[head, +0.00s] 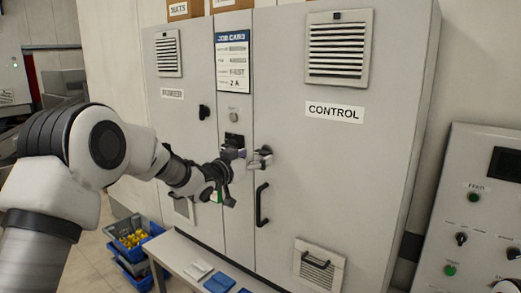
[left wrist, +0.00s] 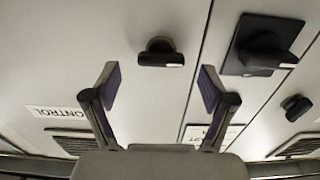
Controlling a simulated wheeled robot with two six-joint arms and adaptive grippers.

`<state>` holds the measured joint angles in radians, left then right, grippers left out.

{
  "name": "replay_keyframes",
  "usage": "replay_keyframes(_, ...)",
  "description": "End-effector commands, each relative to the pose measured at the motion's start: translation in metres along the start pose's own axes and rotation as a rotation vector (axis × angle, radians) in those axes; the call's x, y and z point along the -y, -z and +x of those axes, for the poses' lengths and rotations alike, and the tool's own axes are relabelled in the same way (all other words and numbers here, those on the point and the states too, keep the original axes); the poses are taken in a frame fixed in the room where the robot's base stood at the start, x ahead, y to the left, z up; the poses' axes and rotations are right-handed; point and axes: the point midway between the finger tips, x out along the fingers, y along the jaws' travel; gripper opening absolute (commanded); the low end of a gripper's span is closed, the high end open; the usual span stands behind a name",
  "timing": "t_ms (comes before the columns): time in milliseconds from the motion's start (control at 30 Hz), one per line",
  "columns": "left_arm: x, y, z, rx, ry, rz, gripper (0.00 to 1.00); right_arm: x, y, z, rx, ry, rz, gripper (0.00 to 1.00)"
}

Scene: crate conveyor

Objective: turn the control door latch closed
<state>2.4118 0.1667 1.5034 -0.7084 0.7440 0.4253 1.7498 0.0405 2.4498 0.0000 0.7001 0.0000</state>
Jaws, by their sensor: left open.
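The control door latch (head: 264,152) is a small dark lever on the left edge of the grey door labelled CONTROL. In the left wrist view the latch (left wrist: 160,52) lies sideways, roughly level, with a pale mark at its end. My left gripper (head: 230,190) is just in front of the cabinet, below and left of the latch in the head view. In the left wrist view its fingers (left wrist: 158,85) are spread wide with nothing between them. The latch shows beyond and between the fingertips, apart from both. My right gripper is not in view.
A black rotary switch (left wrist: 262,47) sits on the strip beside the control door. A second latch (head: 204,112) is on the left door. A black door handle (head: 262,204) is below the control latch. A low bench (head: 185,258) and blue bins (head: 135,240) stand below.

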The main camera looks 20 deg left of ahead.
Motion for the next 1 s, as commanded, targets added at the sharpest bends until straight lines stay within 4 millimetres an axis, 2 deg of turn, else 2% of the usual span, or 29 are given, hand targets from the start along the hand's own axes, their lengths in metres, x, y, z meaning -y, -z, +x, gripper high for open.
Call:
replay_keyframes(33, -0.001, 0.004, 0.010, 0.000, -0.001, 0.002, 0.83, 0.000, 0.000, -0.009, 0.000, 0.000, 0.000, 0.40)
replay_keyframes(200, 0.000, 0.001, 0.030, 0.001, 0.000, 0.000, 0.83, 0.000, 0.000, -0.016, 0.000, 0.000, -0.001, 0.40)
replay_keyframes(433, 0.000, -0.001, 0.033, 0.002, 0.000, -0.002, 0.83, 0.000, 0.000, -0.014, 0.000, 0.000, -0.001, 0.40)
replay_keyframes(467, 0.000, -0.001, 0.033, 0.002, 0.000, -0.002, 0.80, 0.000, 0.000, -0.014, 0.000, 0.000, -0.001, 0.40)
replay_keyframes(600, 0.000, -0.001, 0.033, 0.002, 0.000, -0.001, 0.30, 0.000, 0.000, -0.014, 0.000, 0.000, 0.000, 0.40)
replay_keyframes(633, 0.000, -0.001, 0.033, 0.002, 0.000, -0.001, 0.23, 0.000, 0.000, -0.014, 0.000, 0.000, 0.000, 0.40)
replay_keyframes(1000, 0.000, -0.002, 0.033, 0.001, 0.000, 0.021, 0.23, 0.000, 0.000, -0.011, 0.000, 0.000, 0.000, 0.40)
